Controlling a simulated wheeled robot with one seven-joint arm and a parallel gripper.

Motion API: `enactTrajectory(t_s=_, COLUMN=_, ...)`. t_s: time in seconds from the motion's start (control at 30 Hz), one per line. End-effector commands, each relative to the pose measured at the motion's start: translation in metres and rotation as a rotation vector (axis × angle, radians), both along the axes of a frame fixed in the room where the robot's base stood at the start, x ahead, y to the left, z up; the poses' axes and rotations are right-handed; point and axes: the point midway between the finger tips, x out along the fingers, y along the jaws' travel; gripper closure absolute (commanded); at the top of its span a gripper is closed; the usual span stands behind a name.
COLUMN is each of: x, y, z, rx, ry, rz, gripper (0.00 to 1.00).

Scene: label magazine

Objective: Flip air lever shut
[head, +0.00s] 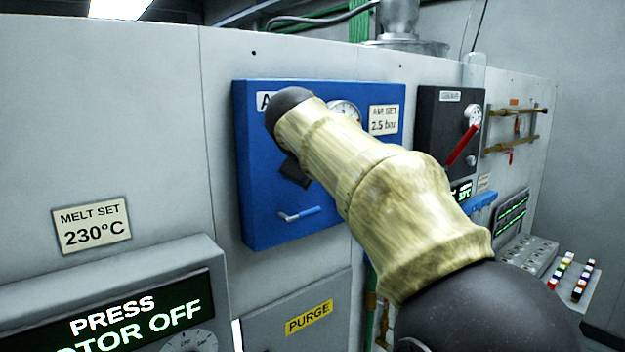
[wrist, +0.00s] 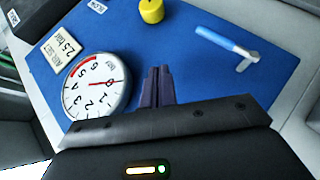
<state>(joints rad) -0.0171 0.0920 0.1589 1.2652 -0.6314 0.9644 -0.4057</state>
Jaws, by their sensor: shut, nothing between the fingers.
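The air lever (head: 300,214) sits low on the blue air panel (head: 270,205). Its blue handle lies nearly level, pointing right from a pale pivot in the head view. In the wrist view the lever (wrist: 222,42) is at the upper right. My gripper (wrist: 158,72) is shut and empty in front of the panel, left of the lever in the wrist view and apart from it. A round gauge (wrist: 95,86) is to the left of the fingers. In the head view my arm hides part of the panel, and the fingertips cannot be made out.
A yellow knob (wrist: 151,10) stands out from the panel at the top of the wrist view. A set-pressure card (head: 384,120) is beside the gauge. A dark panel with a red-handled lever (head: 461,147) is at the right. A purge door (head: 308,316) is below.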

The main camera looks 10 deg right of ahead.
Motion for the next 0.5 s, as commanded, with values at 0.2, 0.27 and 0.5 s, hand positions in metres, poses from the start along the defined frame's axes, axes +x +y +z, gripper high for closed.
enactTrajectory(t_s=0.2, x=-0.022, y=-0.009, z=0.035, rx=0.002, ry=-0.006, rz=-0.001, gripper=1.0)
enactTrajectory(t_s=0.27, x=-0.027, y=-0.011, z=0.043, rx=0.001, ry=-0.005, rz=0.0, gripper=1.0)
enactTrajectory(t_s=0.5, x=-0.038, y=-0.016, z=0.061, rx=0.0, ry=-0.001, rz=-0.001, gripper=1.0)
